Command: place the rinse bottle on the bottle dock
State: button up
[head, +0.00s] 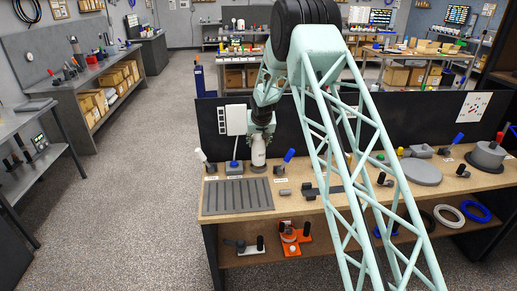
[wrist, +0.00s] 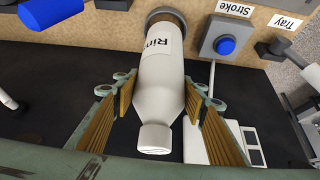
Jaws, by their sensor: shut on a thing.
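The rinse bottle (wrist: 160,80) is white, with a label starting "Rin" and a pale cap turned toward the wrist camera. My gripper (wrist: 158,108) is shut on it, with the ribbed fingers on either side near its shoulder. In the head view the bottle (head: 258,150) stands upright below my gripper (head: 261,134), over the workbench. Its base is at a round grey-brown ring, seemingly the bottle dock (wrist: 166,14). The bottle hides most of the ring, and I cannot tell whether its base is fully seated.
A blue button on a grey box (wrist: 226,46) labelled Stroke is beside the bottle. A blue-handled lever (head: 288,156) stands on its other side. A grey slotted plate (head: 237,195) lies in front on the wooden bench. A dark panel (head: 209,118) rises behind.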

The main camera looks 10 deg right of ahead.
aim_at(258, 147)
jog(key=shift+f, duration=1.75)
jog(key=o, duration=1.2)
jog(key=shift+c, duration=0.2)
jog(key=shift+r, duration=0.2)
jog(key=shift+b+v, duration=0.3)
jog(key=shift+v, duration=5.65)
